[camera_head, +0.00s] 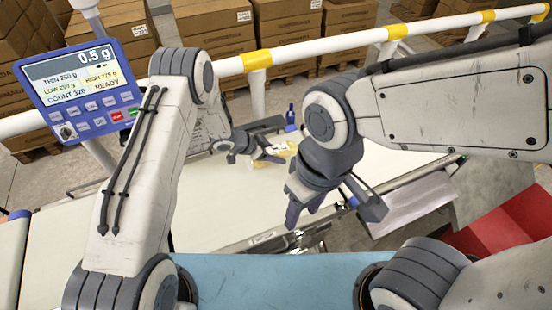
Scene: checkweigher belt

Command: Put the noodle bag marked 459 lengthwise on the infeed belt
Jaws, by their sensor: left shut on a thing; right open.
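A small yellowish noodle bag (287,148) is by the fingers of my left gripper (275,157), over the far part of the pale belt. The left gripper is shut on it and hides part of it. The mark on the bag is too small to read. My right gripper (325,208) is open and empty, pointing down nearer to me, over the belt's right side. The pale infeed belt (240,208) runs across the middle, partly hidden by my arms.
The blue weigher display (83,85) at the upper left reads 0.5 g. A white and yellow rail (330,45) runs behind the belt, with stacked cartons (210,30) beyond. A red surface (505,218) lies at the right. The middle of the belt is clear.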

